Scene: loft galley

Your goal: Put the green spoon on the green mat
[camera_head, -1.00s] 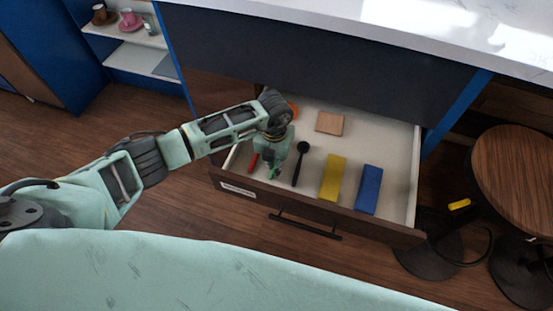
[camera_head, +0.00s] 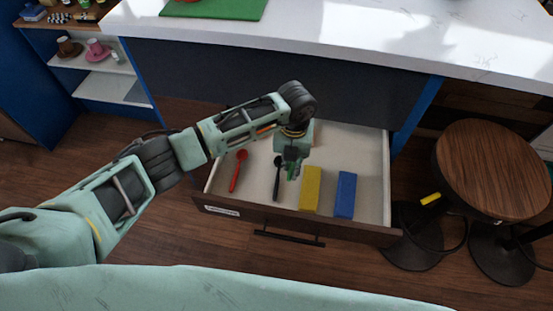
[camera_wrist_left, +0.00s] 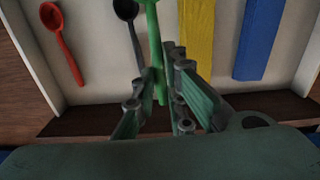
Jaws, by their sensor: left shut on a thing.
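The green spoon (camera_wrist_left: 155,45) stands between the fingers of my left gripper (camera_wrist_left: 155,92) in the left wrist view. My left gripper is shut on it; in the head view the gripper (camera_head: 292,157) is over the open drawer, with a bit of the green spoon (camera_head: 292,172) showing below it. The exact height above the drawer floor is hard to tell. The green mat (camera_head: 225,9) lies on the white counter at the top of the head view, partly cut off. My right gripper is not in view.
The open drawer (camera_head: 361,221) holds a red spoon (camera_head: 238,171), a black spoon (camera_head: 278,178), a yellow block (camera_head: 311,188) and a blue block (camera_head: 345,194). The white counter (camera_head: 340,35) overhangs behind the drawer. A round wooden stool (camera_head: 495,170) stands at the right.

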